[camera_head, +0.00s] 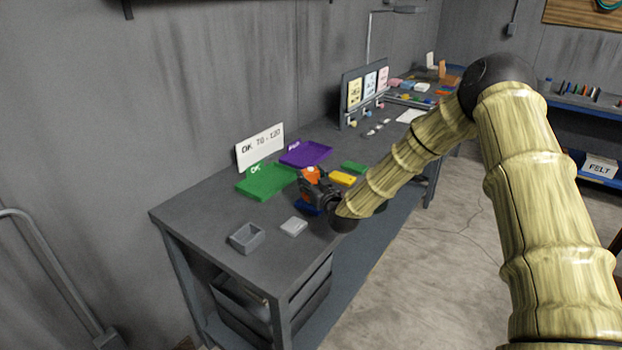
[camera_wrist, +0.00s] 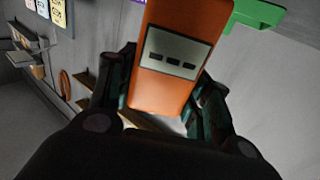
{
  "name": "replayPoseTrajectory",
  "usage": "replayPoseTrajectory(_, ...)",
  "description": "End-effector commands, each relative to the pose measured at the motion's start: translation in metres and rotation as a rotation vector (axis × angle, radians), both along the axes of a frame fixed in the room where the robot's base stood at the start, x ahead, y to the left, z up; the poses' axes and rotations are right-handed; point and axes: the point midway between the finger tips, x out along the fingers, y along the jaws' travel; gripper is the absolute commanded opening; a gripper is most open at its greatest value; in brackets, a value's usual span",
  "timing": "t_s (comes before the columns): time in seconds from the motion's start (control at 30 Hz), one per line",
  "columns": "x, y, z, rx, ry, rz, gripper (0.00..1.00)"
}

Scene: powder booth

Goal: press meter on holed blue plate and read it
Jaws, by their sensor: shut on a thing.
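My gripper (camera_head: 316,184) is over the front part of the grey bench, shut on an orange meter (camera_head: 311,173). In the wrist view the meter (camera_wrist: 162,95) sits between the two fingers of my gripper (camera_wrist: 165,88). Its grey display (camera_wrist: 176,52) faces the camera and shows three dark dashes, no number. A blue plate (camera_head: 307,208) lies on the bench just below my gripper, partly hidden by it. I cannot make out its hole, nor whether the meter touches it.
A yellow plate (camera_head: 342,178) and a green plate (camera_head: 354,167) lie close behind my gripper. A green tray (camera_head: 262,184), a purple tray (camera_head: 306,153) and a white sign (camera_head: 259,147) reading about 70-120 stand left. A grey box (camera_head: 246,237) and pale block (camera_head: 293,227) are nearer.

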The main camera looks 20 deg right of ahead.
Motion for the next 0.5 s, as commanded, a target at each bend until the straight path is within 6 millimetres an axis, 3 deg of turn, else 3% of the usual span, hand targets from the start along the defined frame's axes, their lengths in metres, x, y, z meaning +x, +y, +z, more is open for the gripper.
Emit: replayPoseTrajectory(0.5,0.0002,0.0000,-0.0039,0.000,-0.001,0.000,0.21)
